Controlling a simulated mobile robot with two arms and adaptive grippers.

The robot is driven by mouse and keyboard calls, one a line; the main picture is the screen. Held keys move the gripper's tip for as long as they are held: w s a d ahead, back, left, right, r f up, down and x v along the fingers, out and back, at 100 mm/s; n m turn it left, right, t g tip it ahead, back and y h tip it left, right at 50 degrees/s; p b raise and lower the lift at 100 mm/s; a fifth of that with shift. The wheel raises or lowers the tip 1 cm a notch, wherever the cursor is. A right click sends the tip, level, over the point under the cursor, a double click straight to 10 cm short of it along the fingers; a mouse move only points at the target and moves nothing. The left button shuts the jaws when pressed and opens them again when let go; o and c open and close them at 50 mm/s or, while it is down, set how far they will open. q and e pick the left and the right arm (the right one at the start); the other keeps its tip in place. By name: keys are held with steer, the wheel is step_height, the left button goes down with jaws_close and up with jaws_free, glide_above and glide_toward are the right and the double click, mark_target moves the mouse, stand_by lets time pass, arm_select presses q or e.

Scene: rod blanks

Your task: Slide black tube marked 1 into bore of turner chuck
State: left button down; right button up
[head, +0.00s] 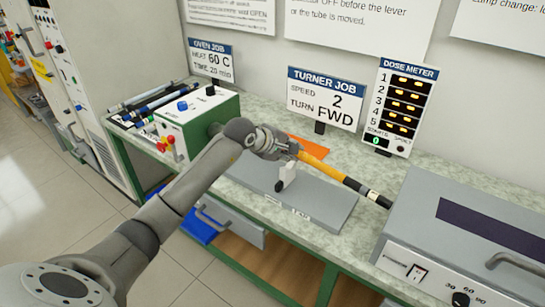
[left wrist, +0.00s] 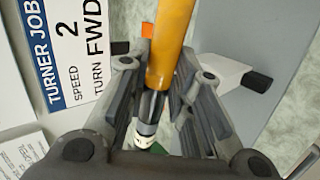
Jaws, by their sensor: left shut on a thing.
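My left gripper (head: 284,148) is shut around a long tube above the grey turner bed (head: 325,200). The tube has an orange middle (head: 318,162) and a black end with a white band, pointing right toward the grey box. In the left wrist view the orange part (left wrist: 170,40) runs between the fingers (left wrist: 165,75), and a dark end with white bands (left wrist: 147,130) shows beyond. I cannot read a number on it. The green turner housing (head: 205,112) stands left of the gripper. Its chuck (head: 217,129) is mostly hidden behind my arm. My right gripper is not in view.
A white support with a black knob (head: 285,180) stands on the bed below the gripper. Several tubes (head: 150,100) lie on the bench behind the housing. The grey box (head: 460,235) is close to the tube's right end. Signs (head: 325,98) stand behind.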

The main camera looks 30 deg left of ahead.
arm_select(q)
steer(key=a+f+n+t, duration=0.1)
steer(key=a+f, duration=0.1)
steer(key=a, duration=0.1)
steer(key=a+f+t+y, duration=0.1)
steer(key=a+f, duration=0.2)
steer(key=shift+f+n+y+b, duration=0.3)
steer(key=shift+f+n, duration=0.05)
steer(key=shift+n, duration=0.05)
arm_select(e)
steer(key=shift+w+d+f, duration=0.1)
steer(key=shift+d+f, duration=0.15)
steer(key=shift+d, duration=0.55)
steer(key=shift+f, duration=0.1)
arm_select(q)
steer(key=shift+b, duration=0.3)
steer(key=shift+a+f+b, duration=0.1)
steer(key=shift+a+b, duration=0.35)
steer(key=shift+a, duration=0.25)
steer(key=shift+w+a+b, duration=0.1)
steer(key=shift+a+b, duration=0.7)
steer(key=shift+a, duration=0.4)
steer(key=shift+a+b, duration=0.5)
steer(key=shift+a, duration=0.45)
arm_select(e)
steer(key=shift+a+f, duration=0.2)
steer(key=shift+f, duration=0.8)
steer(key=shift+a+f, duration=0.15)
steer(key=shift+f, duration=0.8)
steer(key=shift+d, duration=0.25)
